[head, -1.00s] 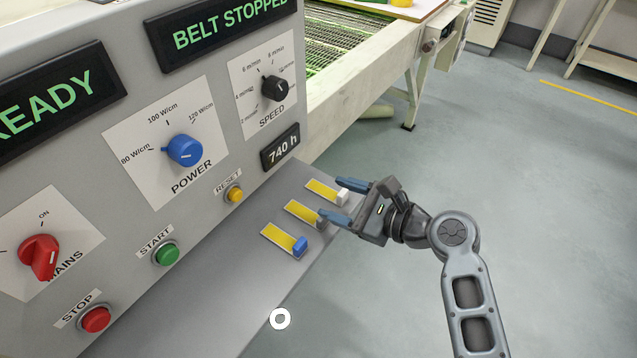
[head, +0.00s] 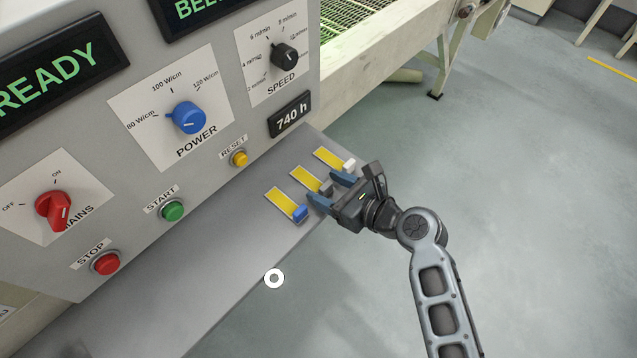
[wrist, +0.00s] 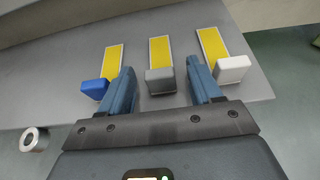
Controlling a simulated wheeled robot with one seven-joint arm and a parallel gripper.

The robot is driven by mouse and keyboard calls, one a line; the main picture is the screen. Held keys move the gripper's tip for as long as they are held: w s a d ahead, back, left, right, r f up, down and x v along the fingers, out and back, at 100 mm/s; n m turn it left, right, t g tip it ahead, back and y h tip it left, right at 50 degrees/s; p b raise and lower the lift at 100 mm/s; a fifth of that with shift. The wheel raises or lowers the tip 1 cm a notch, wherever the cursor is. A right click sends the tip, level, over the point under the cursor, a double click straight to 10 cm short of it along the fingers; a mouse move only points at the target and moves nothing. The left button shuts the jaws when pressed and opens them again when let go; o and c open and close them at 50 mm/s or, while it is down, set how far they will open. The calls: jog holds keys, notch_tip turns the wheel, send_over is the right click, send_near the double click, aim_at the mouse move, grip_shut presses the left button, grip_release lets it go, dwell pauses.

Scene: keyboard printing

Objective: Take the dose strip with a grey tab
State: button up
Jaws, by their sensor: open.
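The grey-tab dose strip (head: 306,178) is yellow and lies on the grey shelf between two others. In the wrist view its grey tab (wrist: 160,80) sits between the two blue fingers of my gripper (wrist: 163,88). My gripper (head: 332,189) is open, with one finger on each side of the grey tab. I cannot tell whether the fingers touch it. The blue-tab strip (head: 281,202) lies to the left, its blue tab (wrist: 95,89) just outside the left finger. The white-tab strip (head: 330,157) lies to the right, its white tab (wrist: 232,69) close to the right finger.
The grey shelf (head: 215,262) juts from the control panel, with the STOP (head: 106,263), START (head: 173,211) and RESET (head: 239,158) buttons above. A white ring-shaped piece (head: 274,278) is at the shelf's front edge. Open floor lies to the right.

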jog(key=shift+w+a+f, duration=0.3)
jog(key=shift+w+a, duration=0.05)
jog(key=shift+a, duration=0.15)
jog(key=shift+c, duration=0.4)
jog(key=c, duration=1)
jog(key=shift+o, duration=0.2)
jog(key=shift+r, duration=0.15)
